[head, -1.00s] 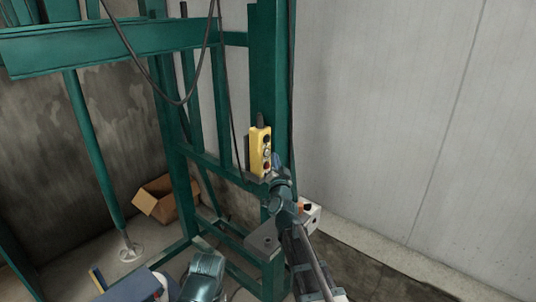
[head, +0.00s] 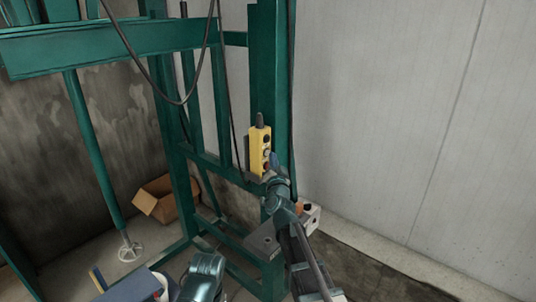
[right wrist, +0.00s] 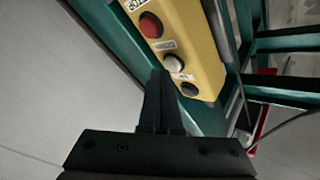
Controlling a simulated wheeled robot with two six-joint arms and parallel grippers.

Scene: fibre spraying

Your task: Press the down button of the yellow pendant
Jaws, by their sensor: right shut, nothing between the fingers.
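The yellow pendant (head: 256,152) is upright against the green post in the head view. In the right wrist view, the pendant (right wrist: 200,38) shows a red button (right wrist: 150,25), a white button (right wrist: 173,63) and a black button (right wrist: 188,89) in a row, with small labels. I cannot read which one is marked down. My right gripper (head: 274,168) is shut and empty at the lower part of the pendant. Its fingertips (right wrist: 158,74) appear just beside the white button; I cannot tell whether they touch it. My left gripper is not in view.
The green steel frame (head: 268,75) surrounds the pendant, with a hanging dark cable (head: 172,100). A white box with an orange button (head: 312,218) is below right. An open cardboard box (head: 158,200) lies on the floor. A bare wall (head: 400,110) is to the right.

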